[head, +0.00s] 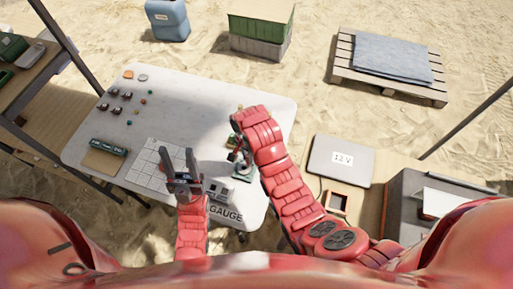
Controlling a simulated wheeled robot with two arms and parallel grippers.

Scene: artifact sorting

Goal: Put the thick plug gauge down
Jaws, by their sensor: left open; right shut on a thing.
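My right gripper (235,150) is over the right part of the white table (190,95), partly hidden by its own red arm. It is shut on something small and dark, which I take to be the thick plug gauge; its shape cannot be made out. Below it a small green and grey item (243,170) stands near the table's right edge. My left gripper (180,160) is open and empty, fingers up, over the front of the table. Grey blocks (218,190) sit beside the printed word GAUGE (226,213) at the front edge.
Several small dark pieces (115,110) lie at the back left. A laptop-like grey case (340,160) lies on a bench at right. The table's middle is clear.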

